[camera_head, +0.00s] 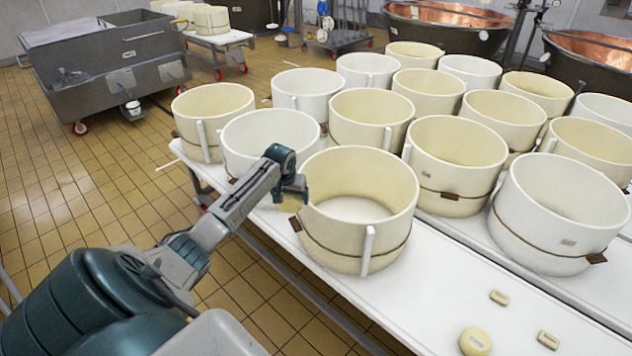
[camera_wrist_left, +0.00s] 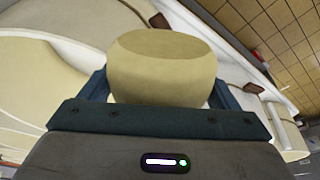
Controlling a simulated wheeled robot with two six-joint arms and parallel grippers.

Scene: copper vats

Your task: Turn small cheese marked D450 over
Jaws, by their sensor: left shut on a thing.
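My left gripper (camera_head: 293,189) is at the left rim of the nearest cream hoop. In the left wrist view it is shut on a small pale-yellow cheese (camera_wrist_left: 161,66) with rounded sides, between its two blue fingers. No mark shows on the held cheese, so I cannot tell if it is D450. In the head view the arm mostly hides it. Another small round cheese (camera_head: 474,341) lies on the white table near the front edge, with a label too small to read. My right gripper is not in view.
Several large cream and white hoops, such as the nearest one (camera_head: 350,254), crowd the white table (camera_head: 440,290). Two small oblong pieces (camera_head: 499,297) (camera_head: 548,339) lie near the front. A bare strip of table lies right of the nearest hoop. Copper vats (camera_head: 455,24) stand behind.

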